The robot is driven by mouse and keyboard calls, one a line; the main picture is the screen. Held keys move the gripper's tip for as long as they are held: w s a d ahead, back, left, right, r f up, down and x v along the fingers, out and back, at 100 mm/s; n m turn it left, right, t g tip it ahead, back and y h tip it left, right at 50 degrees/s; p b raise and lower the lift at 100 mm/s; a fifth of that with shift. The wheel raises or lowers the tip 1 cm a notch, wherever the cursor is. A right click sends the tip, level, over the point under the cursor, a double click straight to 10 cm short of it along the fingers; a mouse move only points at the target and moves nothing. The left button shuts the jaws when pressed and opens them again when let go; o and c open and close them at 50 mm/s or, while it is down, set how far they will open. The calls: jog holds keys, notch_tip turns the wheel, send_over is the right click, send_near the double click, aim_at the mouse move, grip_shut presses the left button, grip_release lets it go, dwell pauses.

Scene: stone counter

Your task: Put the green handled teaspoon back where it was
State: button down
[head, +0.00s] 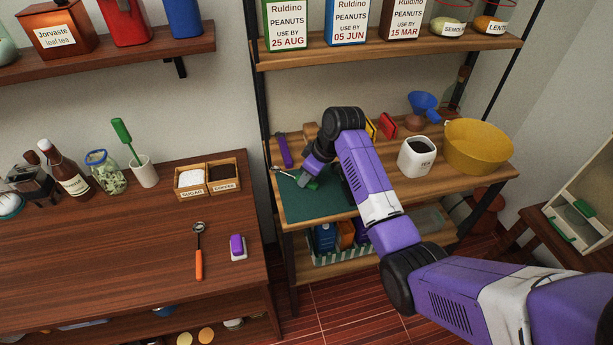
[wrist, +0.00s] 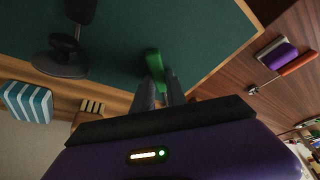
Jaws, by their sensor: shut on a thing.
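My gripper (head: 310,177) is over the left part of the green mat (head: 318,205) on the wooden shelf. It is shut on the green handle (head: 313,185) of the teaspoon. In the wrist view the green handle (wrist: 155,68) sticks out from between the fingertips (wrist: 160,92), above the mat (wrist: 190,35). A thin pale piece, perhaps the spoon's metal end (head: 283,172), shows left of the gripper in the head view. Whether the spoon touches the mat is unclear.
An orange-handled spoon (head: 198,252) and a purple item (head: 237,246) lie on the left counter, by sugar (head: 190,183) and coffee (head: 222,177) boxes. A white canister (head: 417,158) and yellow bowl (head: 478,147) stand right of my arm. A dark object (wrist: 65,55) is near the gripper.

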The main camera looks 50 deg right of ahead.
jog(key=c, duration=1.8)
grip_release()
jog(key=shift+f, duration=0.15)
jog(key=o, duration=0.5)
jog(key=shift+c, duration=0.2)
jog(key=shift+r, duration=0.3)
jog(key=v, duration=1.1)
jog(key=shift+r+b, duration=0.4)
jog(key=shift+s+d, duration=0.1)
